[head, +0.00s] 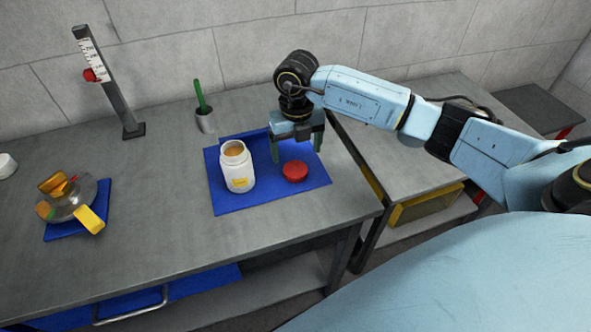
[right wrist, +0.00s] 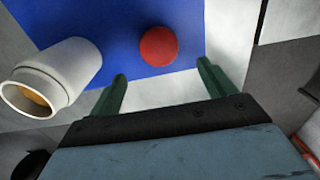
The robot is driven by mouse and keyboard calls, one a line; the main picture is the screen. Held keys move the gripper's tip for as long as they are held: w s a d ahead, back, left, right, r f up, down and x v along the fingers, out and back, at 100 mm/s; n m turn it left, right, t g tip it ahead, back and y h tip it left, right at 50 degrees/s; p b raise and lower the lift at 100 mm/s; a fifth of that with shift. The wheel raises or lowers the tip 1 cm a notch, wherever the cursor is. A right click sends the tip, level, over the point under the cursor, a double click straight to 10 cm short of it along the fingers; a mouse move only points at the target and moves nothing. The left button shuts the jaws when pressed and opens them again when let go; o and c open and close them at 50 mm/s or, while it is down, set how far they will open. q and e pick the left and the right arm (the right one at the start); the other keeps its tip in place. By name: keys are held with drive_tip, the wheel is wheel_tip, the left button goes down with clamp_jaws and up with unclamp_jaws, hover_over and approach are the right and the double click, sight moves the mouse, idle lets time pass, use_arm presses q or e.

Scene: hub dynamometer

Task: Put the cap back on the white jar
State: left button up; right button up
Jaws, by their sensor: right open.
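The white jar (head: 237,168) stands upright and uncapped on a blue mat (head: 240,200), with brownish contents in its mouth and a yellow label. The red cap (head: 295,171) lies on the mat to the right of the jar, apart from it. My right gripper (head: 297,152) is open and empty, just behind and above the cap. In the right wrist view the cap (right wrist: 158,46) lies beyond the gap between the green fingertips (right wrist: 160,70), and the jar (right wrist: 55,75) is at the left. My left gripper is not in view.
A post with a scale and red knob (head: 108,80) stands at the back left. A round metal device with yellow parts (head: 75,200) sits at left on another blue mat. The bench front is clear.

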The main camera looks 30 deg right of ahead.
sight(296, 169)
drive_tip(key=shift+f, duration=0.9)
drive_tip(key=f, duration=0.5)
drive_tip(key=shift+w+f, duration=0.15)
drive_tip(key=shift+w, duration=0.25)
drive_tip(key=shift+d, duration=0.1)
drive_tip(key=c, duration=1.1)
